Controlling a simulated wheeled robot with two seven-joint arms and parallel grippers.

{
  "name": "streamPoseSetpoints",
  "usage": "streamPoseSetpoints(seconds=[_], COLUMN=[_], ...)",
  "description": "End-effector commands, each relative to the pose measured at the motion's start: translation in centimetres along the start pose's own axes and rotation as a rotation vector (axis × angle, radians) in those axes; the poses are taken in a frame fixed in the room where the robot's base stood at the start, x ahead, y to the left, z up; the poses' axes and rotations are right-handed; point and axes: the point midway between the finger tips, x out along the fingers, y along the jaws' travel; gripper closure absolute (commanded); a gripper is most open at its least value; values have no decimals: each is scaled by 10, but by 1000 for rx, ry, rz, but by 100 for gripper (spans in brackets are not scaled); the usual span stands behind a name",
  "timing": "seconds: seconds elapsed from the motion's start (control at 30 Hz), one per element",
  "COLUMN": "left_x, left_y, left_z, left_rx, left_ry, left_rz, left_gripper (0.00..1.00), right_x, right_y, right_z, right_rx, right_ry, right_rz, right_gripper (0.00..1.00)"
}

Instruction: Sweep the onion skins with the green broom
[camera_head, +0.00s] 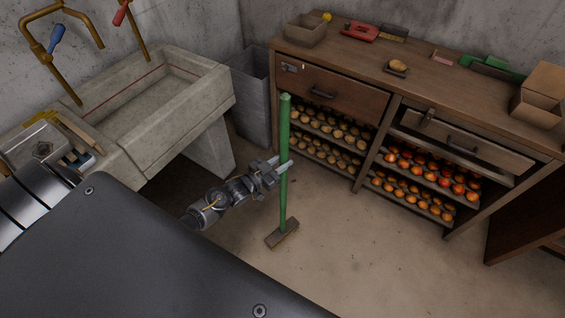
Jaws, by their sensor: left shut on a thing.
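The green broom (283,190) stands nearly upright in the middle of the view. Its brown head (282,233) is at the floor. My left gripper (284,166) is shut on the green handle, around its middle. My right gripper is not in view. I cannot make out any onion skins on the floor; a few tiny dark specks show there, too small to identify.
A wooden workbench (420,75) with shelves of onions and potatoes stands behind the broom. A stone sink (160,95) is at the left, with a grey bin (252,95) between them. The floor (375,255) right of the broom is clear.

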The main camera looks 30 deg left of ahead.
Motion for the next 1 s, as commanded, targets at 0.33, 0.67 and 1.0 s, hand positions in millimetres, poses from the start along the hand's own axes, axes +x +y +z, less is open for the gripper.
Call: streamPoseSetpoints(seconds=[0.33, 0.67, 1.0], left_x=[-1, -1, -1], left_y=[1, 1, 1], left_z=[-34, -39, -39], left_rx=[-6, -6, -6], left_ry=[6, 5, 6], left_rz=[3, 3, 3], left_gripper=[100, 100, 100], right_x=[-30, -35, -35], right_y=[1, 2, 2], right_z=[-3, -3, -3], right_rx=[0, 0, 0], right_ry=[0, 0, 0], right_rz=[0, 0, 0], right_gripper=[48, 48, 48])
